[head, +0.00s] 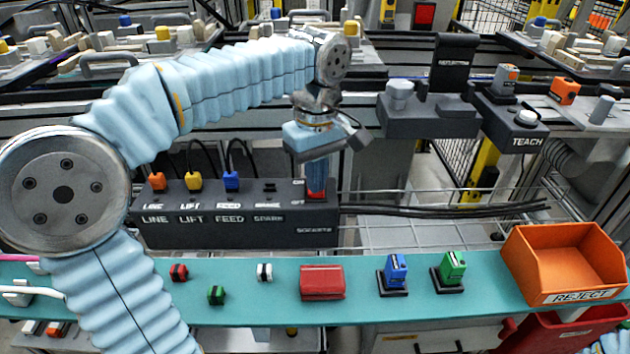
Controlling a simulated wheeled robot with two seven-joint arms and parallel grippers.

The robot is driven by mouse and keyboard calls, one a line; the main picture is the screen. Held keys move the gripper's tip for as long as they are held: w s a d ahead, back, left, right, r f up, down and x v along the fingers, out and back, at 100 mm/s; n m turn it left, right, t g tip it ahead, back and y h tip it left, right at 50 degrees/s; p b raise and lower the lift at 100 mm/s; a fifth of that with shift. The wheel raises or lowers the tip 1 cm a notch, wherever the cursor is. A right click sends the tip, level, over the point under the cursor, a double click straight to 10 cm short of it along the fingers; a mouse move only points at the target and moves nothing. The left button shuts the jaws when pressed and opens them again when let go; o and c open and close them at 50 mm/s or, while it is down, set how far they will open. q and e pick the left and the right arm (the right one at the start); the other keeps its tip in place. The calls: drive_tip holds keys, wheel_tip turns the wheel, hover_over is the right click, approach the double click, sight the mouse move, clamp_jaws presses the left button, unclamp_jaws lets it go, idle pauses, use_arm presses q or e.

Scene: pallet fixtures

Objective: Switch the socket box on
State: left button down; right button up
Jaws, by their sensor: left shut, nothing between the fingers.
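The dark grey socket box (235,232) stands behind the teal shelf, with sockets labelled LINE, LIFT, FEED and SPARE. Orange, yellow and blue plugs sit in the first three; the spare socket looks empty. At its right end is a red switch (316,195) between small ON and OFF marks, partly covered by my gripper. My left gripper (316,184) is shut and empty, pointing down with its fingertips over or against the switch; I cannot tell whether they touch. The switch's position is hidden. My right gripper is not in view.
The teal shelf (350,314) in front holds a red block (322,282), small connectors, a blue switch (396,270) and a green switch (453,267). An orange REJECT bin (565,262) stands at right. Dark cables (440,209) run right from the box. A TEACH station (512,125) is behind.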

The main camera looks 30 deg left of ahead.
use_arm(q)
wheel_tip(320, 180, up, 5)
drive_tip(key=p, duration=0.4)
drive_tip(key=shift+r+p, duration=0.55)
drive_tip(key=shift+r, duration=0.35)
